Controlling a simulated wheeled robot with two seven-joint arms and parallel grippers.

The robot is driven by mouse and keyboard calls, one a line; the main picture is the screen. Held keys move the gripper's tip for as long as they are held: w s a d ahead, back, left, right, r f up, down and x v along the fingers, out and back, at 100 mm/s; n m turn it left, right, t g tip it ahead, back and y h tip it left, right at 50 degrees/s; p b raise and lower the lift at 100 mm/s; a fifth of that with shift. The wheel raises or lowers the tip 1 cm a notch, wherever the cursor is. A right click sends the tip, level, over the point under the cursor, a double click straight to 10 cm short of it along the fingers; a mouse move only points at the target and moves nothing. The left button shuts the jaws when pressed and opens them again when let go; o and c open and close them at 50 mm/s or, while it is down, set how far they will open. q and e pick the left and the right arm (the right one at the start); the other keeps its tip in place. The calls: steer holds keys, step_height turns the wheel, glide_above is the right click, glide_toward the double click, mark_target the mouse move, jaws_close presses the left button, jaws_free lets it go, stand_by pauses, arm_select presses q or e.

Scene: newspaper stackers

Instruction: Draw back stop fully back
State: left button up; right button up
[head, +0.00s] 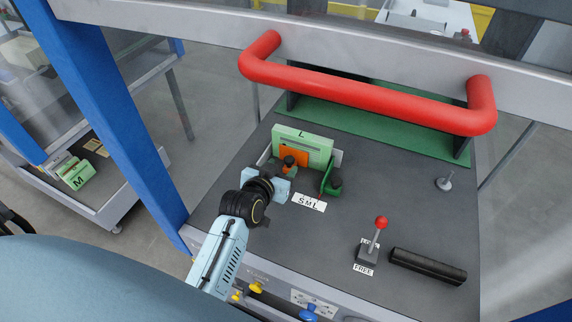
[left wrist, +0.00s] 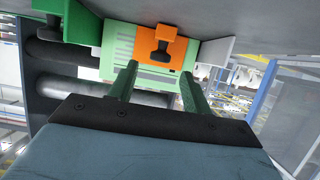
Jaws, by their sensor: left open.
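An orange plate (head: 294,154) stands upright against a light green block marked L (head: 303,140). It also shows in the left wrist view (left wrist: 176,55), with a dark knob (left wrist: 164,42) on its near side. I cannot tell for certain whether this plate is the back stop. My left gripper (head: 282,172) is close in front of it. In the left wrist view its two green fingers (left wrist: 158,82) are spread, with nothing between them, and the knob lies just beyond their tips. A green guide with a dark green knob (head: 334,183) stands to the right. My right gripper is not in view.
An S M L label (head: 309,203) lies on the dark tabletop (head: 400,205). A red-topped lever (head: 380,224) marked FREE and a black bar (head: 428,266) are at the right. A red rail (head: 365,93) crosses above the back. A blue post (head: 105,110) stands left.

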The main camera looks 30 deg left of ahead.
mark_target(288, 161)
arm_select(q)
steer(key=x, duration=0.4)
steer(key=shift+b, duration=0.3)
steer(key=shift+c, duration=0.3)
jaws_close()
